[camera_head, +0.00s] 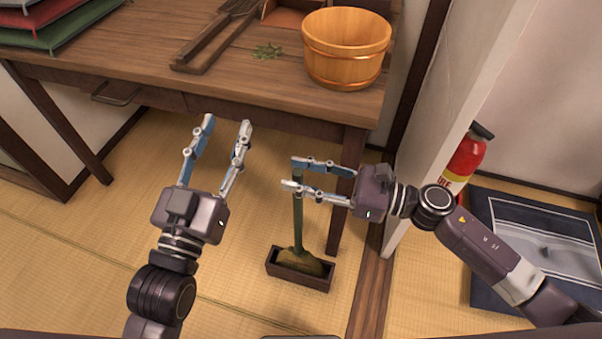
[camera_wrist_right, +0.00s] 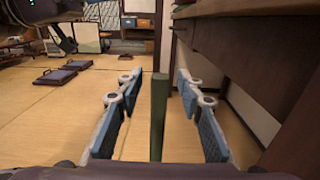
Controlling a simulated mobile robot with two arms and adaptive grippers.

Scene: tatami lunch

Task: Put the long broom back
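The long broom stands upright, its green handle (camera_head: 298,222) rising from brown bristles (camera_head: 300,259) that sit in a dark wooden box (camera_head: 285,272) on the tatami floor. My right gripper (camera_head: 294,174) is at the upper end of the handle. In the right wrist view the green handle (camera_wrist_right: 159,118) stands between its two spread fingers, with a gap on each side, so it is open and not gripping. My left gripper (camera_head: 227,125) is open and empty, left of the broom in front of the table's edge.
The wooden table (camera_head: 245,85) bears a wooden tub (camera_head: 346,50), green leaves (camera_head: 268,50) and stacked cushions (camera_head: 60,28). Its leg (camera_head: 345,185) stands close beside the broom.

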